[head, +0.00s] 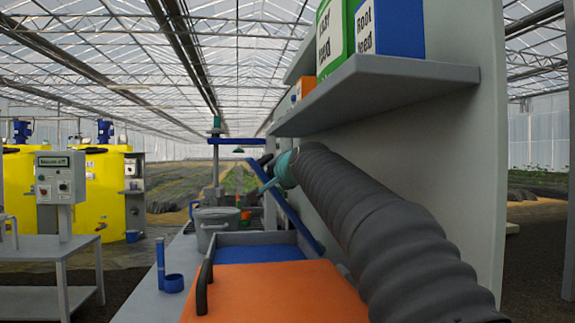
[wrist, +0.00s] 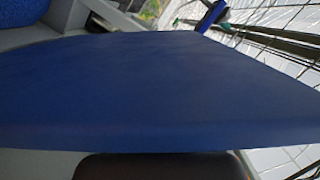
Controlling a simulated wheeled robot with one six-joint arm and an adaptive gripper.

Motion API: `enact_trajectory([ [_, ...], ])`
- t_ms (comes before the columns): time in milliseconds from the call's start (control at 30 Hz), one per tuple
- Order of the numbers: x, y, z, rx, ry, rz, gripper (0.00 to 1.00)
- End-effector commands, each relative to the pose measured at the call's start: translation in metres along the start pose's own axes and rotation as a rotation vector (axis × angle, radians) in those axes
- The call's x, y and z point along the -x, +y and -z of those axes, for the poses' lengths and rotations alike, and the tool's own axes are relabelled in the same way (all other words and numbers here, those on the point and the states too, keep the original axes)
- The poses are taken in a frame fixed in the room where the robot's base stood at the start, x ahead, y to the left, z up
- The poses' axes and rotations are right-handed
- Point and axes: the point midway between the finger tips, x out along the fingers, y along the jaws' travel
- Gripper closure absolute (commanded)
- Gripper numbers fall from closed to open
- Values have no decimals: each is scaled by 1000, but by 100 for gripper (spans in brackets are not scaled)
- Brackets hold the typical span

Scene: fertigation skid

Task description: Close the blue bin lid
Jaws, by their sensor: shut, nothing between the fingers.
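The blue bin lid (head: 290,214) stands raised and tilted in the head view, seen nearly edge-on, its upper end leaning left. Below and left of it is the open blue bin, with its blue inside (head: 258,253) in view. My gripper (head: 268,186) is shut and empty, beside the lid's upper part at the end of my dark sleeved arm. Whether it touches the lid is unclear. In the wrist view the lid's broad blue face (wrist: 165,90) fills most of the picture, just beyond the dark gripper (wrist: 160,167) at the bottom edge.
An orange lid (head: 270,295) with a black handle (head: 203,287) lies in front of the blue bin. A grey pot (head: 215,225) and a blue holder (head: 173,283) stand to the left. A grey wall shelf (head: 375,92) with boxes overhangs on the right.

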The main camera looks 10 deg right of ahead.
Motion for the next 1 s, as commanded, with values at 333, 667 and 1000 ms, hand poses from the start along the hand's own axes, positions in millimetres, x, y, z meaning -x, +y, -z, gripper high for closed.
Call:
enact_trajectory([
  [333,-12,1,-47,-8,-3,1,100],
  [667,-20,9,-79,225,-1,-56,100],
  [1000,-25,18,-99,262,0,-66,100],
])
